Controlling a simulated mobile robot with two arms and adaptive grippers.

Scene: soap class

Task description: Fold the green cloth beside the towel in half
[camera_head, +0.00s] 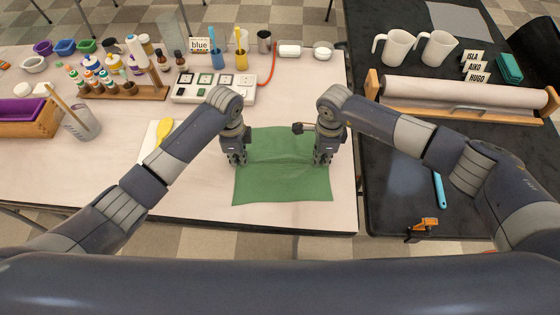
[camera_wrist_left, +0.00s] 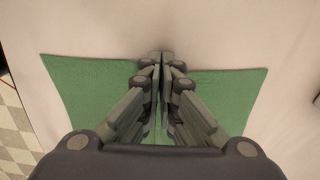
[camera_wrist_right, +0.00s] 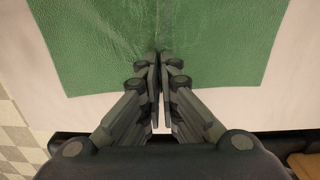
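The green cloth (camera_head: 283,182) lies spread on the pale table near its front edge, with slight creases across its middle. My left gripper (camera_head: 238,161) points down at the cloth's left edge. In the left wrist view its fingers (camera_wrist_left: 161,58) are together at that edge, and the cloth (camera_wrist_left: 85,85) dips inward there. My right gripper (camera_head: 322,162) points down at the right edge. In the right wrist view its fingers (camera_wrist_right: 158,58) are together on the cloth (camera_wrist_right: 90,50), and creases run from their tips. The pinched fabric itself is hidden between the fingers.
A switch box (camera_head: 213,88) and cups stand behind. A dark table (camera_head: 400,200) with a paper roll (camera_head: 465,93) adjoins on the right. The table's front edge is close.

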